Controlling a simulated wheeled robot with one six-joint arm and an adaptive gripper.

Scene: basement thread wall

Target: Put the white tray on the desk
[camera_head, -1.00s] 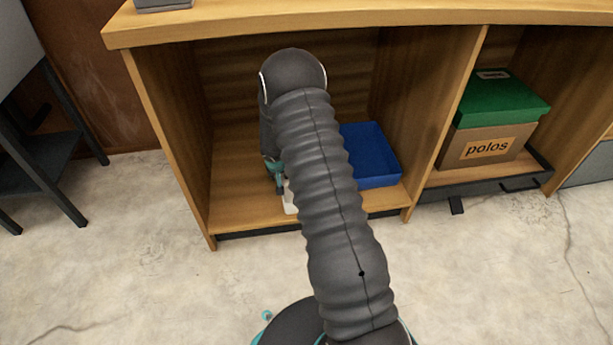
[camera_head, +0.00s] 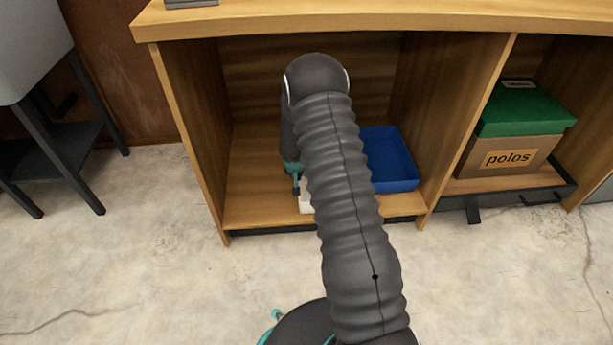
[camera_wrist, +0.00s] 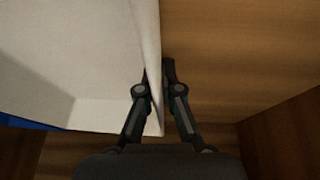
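The white tray (camera_wrist: 75,55) fills the left of the wrist view, its side wall running up between my fingers. My gripper (camera_wrist: 159,75) is closed in on that wall, one finger on each side. In the head view only a small white piece of the tray (camera_head: 305,203) shows on the lower shelf, mostly hidden behind my arm. The gripper is largely hidden there too. The wooden desk (camera_head: 420,22) has its top above this open compartment.
A blue tray (camera_head: 391,160) lies on the same shelf, right of my arm. A box marked "polos" (camera_head: 510,155) with a green lid sits in the right compartment. Wooden side panels and the top enclose my arm's end. A grey object stands on a dark stand (camera_head: 85,135) at left.

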